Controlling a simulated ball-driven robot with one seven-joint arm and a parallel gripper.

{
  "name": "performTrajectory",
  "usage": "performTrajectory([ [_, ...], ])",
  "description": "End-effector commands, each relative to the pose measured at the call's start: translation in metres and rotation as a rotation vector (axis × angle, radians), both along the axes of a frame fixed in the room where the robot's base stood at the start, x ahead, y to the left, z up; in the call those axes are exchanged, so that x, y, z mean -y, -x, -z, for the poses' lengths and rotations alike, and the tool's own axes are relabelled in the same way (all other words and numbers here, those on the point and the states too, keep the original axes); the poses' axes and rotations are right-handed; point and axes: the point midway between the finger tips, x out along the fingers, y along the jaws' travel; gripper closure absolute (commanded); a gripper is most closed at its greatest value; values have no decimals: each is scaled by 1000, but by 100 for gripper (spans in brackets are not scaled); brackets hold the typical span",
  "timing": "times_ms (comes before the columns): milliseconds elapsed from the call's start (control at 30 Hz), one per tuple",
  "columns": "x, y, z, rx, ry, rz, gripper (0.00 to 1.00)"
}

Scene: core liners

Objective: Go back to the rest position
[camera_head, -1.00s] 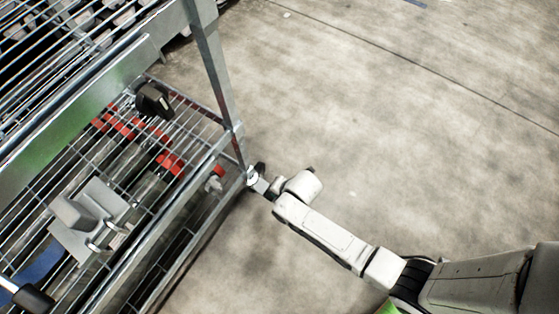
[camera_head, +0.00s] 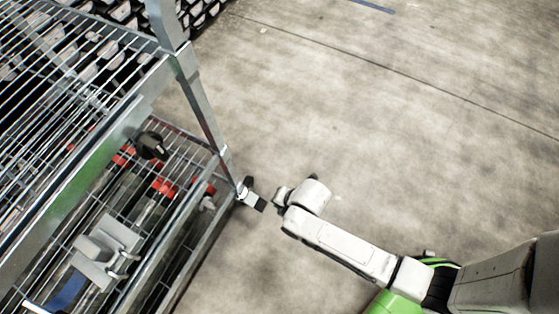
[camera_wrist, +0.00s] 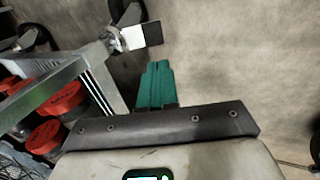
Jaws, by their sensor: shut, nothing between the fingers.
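My gripper (camera_head: 280,196) is at the end of my white arm, just right of the metal cart's lower corner in the head view. A small strip of floor shows between it and the cart's castor (camera_head: 251,196). In the wrist view its teal fingers (camera_wrist: 156,85) are together, with nothing between them, over bare floor. The white and black castor part (camera_wrist: 134,38) lies just ahead of them, and they look apart from it.
The wire-shelf cart (camera_head: 205,112) fills the left side. Its lower shelf carries red-capped cylinders (camera_wrist: 62,98), a grey metal part (camera_head: 106,250) and a black object (camera_head: 150,146). A wheel (camera_wrist: 124,10) shows ahead. Concrete floor (camera_head: 400,130) is clear to the right.

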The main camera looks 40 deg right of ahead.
Motion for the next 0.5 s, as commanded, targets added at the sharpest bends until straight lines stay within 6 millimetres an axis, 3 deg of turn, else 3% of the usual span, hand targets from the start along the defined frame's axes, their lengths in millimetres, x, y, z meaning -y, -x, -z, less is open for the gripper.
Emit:
performTrajectory([
  [367,0,0,0,0,-2,4,100],
  [500,6,2,-10,-24,-26,95,100],
])
